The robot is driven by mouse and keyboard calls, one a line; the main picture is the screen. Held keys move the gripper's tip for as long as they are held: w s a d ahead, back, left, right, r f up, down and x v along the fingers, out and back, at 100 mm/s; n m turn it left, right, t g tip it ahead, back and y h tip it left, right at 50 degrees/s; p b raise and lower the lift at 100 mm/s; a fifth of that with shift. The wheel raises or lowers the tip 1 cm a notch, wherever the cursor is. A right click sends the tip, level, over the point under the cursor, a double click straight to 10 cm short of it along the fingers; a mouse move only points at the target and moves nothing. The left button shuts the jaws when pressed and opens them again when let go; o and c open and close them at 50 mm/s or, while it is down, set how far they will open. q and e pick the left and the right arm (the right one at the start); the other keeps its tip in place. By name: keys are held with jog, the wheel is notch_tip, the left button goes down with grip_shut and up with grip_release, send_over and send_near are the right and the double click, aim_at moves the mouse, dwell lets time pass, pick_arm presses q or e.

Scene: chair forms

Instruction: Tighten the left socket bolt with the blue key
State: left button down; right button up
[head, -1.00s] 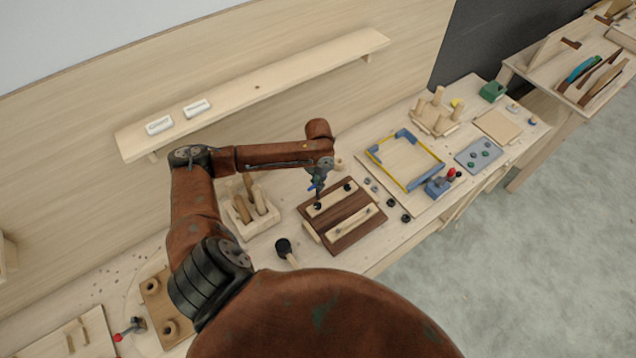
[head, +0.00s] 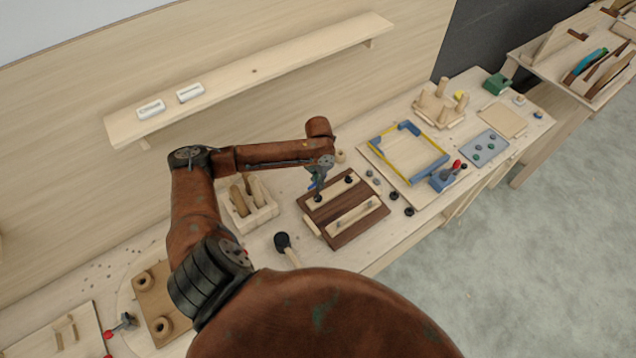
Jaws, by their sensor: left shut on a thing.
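A dark brown board (head: 338,223) with two pale strips lies on the bench in the middle of the head view. The left socket bolt (head: 318,199) is a black spot near the left end of the upper strip; another black bolt (head: 349,179) is near its right end. My left gripper (head: 318,181) points down just above the left bolt and is shut on the blue key (head: 312,185). Only a small blue part of the key shows. The gripper hides the rest, and I cannot tell whether its tip sits in the bolt. My right gripper is out of view.
A pale block with wooden handles (head: 250,216) stands left of the board, with a black-headed mallet (head: 283,244) in front. Several black knobs lie to the right, before a yellow-and-blue frame (head: 408,155). A shelf (head: 250,75) runs along the wall behind.

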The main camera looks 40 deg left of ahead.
pick_arm(q)
jog(key=shift+f+b, duration=0.45)
jog(key=shift+f, duration=0.15)
jog(key=shift+r+m+p, duration=0.3)
jog(key=shift+m+p, duration=0.2)
jog(key=shift+m, duration=0.1)
jog(key=shift+m+p, duration=0.35)
jog(key=shift+m, duration=0.45)
jog(key=shift+f+m, duration=0.15)
jog(key=shift+m, duration=0.55)
jog(key=shift+p, duration=0.3)
jog(key=shift+n+p, duration=0.45)
jog(key=shift+n, duration=0.05)
jog(key=shift+n+p, duration=0.6)
jog(key=shift+n, duration=0.1)
